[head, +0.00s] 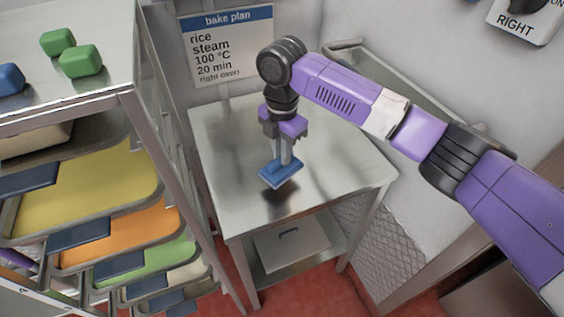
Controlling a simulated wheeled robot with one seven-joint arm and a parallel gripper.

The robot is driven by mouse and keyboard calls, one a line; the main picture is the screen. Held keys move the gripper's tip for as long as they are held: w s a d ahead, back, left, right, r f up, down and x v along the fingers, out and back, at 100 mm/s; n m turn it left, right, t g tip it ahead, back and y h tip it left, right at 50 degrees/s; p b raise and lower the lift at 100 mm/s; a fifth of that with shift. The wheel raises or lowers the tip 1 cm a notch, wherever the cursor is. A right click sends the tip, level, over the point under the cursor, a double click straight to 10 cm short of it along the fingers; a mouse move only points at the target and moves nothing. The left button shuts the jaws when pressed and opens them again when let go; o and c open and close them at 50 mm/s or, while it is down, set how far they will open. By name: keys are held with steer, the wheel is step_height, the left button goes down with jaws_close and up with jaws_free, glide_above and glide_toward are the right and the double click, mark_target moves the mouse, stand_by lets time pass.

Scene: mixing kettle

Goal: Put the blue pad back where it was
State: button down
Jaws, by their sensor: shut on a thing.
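My gripper (284,150) points down over the steel side table (335,165) and is shut on a blue pad (281,172). The pad is flat and rectangular and hangs a little above the table top, with a dark shadow or reflection below it. Another blue block-shaped piece (9,79) lies on top of the rack at the far left, cut by the picture's edge. Two green blocks (80,61) lie beside it.
A tray rack (135,100) stands at the left, holding yellow (95,185), orange (125,236) and green (150,262) trays. A bake plan sign (227,45) hangs on the wall behind. The table top around the pad is clear.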

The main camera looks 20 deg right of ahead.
steer(key=shift+f, duration=2.15)
steer(key=shift+f, duration=0.2)
steer(key=c, duration=1.4)
jaws_free()
steer(key=shift+r, duration=0.1)
step_height(320, 180, up, 12)
steer(key=shift+r+b, duration=0.15)
steer(key=shift+b, duration=0.3)
